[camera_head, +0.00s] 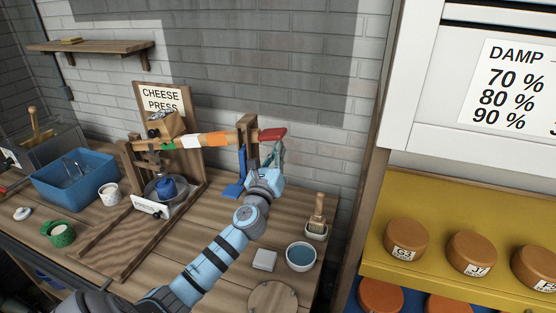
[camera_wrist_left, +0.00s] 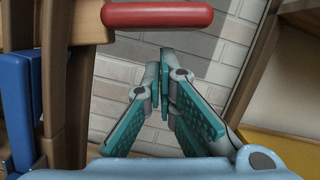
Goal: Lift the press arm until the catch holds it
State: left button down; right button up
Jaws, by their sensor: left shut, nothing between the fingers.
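The press arm (camera_head: 205,139) is a wooden beam with green, white and orange bands, running roughly level in the head view. Its red handle (camera_head: 272,134) is at the right end, and also spans the top of the left wrist view (camera_wrist_left: 157,15). My left gripper (camera_head: 278,150) is shut and empty just below the red handle; its fingertips (camera_wrist_left: 165,62) point toward it. A wooden upright (camera_head: 243,150) stands by the beam near the handle. A blue piece (camera_head: 235,188) is beside its foot; I cannot tell if this is the catch.
The cheese press stand (camera_head: 200,198) holds a blue weight-like object (camera_head: 167,188). A blue bin (camera_head: 75,180), white cup (camera_head: 109,194) and green roll (camera_head: 61,234) are left. A brush pot (camera_head: 316,231) and blue-filled bowl (camera_head: 301,256) are right. A yellow shelf (camera_head: 400,190) with cheeses stands further right.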

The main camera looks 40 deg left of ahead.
pick_arm(q)
jog(key=shift+s+r, duration=0.25)
jog(key=shift+r, duration=0.2)
pick_arm(e)
jog(key=shift+s+r, duration=0.25)
jog(key=shift+s, duration=0.05)
pick_arm(q)
jog(key=shift+w, duration=0.1)
